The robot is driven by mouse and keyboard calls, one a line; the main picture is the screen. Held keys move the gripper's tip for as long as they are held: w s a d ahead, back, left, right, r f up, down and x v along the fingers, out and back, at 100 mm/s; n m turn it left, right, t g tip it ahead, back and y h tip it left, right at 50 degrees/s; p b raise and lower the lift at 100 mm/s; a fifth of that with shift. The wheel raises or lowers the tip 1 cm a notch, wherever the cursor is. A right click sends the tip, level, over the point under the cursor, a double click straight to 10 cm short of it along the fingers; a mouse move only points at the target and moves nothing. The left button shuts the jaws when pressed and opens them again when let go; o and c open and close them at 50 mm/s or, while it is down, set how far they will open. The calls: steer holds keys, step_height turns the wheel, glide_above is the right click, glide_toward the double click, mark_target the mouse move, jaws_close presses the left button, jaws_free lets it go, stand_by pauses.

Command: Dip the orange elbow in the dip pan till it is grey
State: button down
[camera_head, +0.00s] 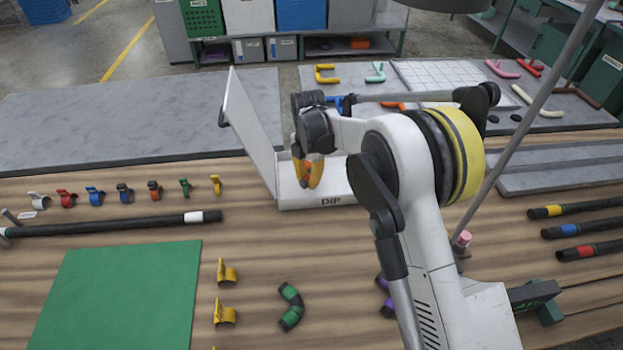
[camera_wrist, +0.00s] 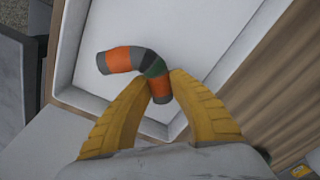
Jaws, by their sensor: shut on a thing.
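The orange elbow (camera_wrist: 124,59) is a short bent tube with orange sections, grey ends and a dark grey-green middle band. My gripper (camera_wrist: 160,84) has its yellow fingers shut on one leg of it; the other leg points left in the wrist view. The dip pan (camera_head: 335,202) is a white tray marked DIP with a raised lid. Its pale floor (camera_wrist: 205,45) shows behind the elbow. In the head view my gripper (camera_head: 308,176) points down at the pan's opening with a bit of orange between the fingers. Whether the elbow touches the floor I cannot tell.
The lid (camera_head: 252,120) stands up at the pan's left. A green mat (camera_head: 120,297), a green elbow (camera_head: 290,307) and yellow clips (camera_head: 226,272) lie in front. A black hose (camera_head: 110,226) and several coloured clips lie left. A thin pole (camera_head: 530,115) rises at right.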

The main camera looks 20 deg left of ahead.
steer(key=shift+w+d+b, duration=0.1)
steer(key=shift+w+d, duration=0.6)
steer(key=shift+d, duration=0.8)
steer(key=shift+w+d+b, duration=0.15)
steer(key=shift+w+d, duration=0.6)
steer(key=shift+d, duration=0.8)
steer(key=shift+w+d+b, duration=0.1)
steer(key=shift+w+d, duration=0.6)
steer(key=shift+d, duration=0.8)
steer(key=shift+s+a, duration=0.7)
steer(key=shift+a, duration=0.8)
steer(key=shift+s+a, duration=0.75)
steer(key=shift+a, duration=0.8)
steer(key=shift+s+a, duration=0.7)
steer(key=shift+a, duration=0.8)
steer(key=shift+w+d+b, duration=0.15)
steer(key=shift+w+d, duration=0.55)
steer(key=shift+d, duration=0.8)
steer(key=shift+w+d+b, duration=0.15)
steer(key=shift+w+d, duration=0.6)
steer(key=shift+d, duration=0.8)
steer(key=shift+w+d+b, duration=0.15)
steer(key=shift+w+d, duration=0.55)
steer(key=shift+d, duration=0.8)
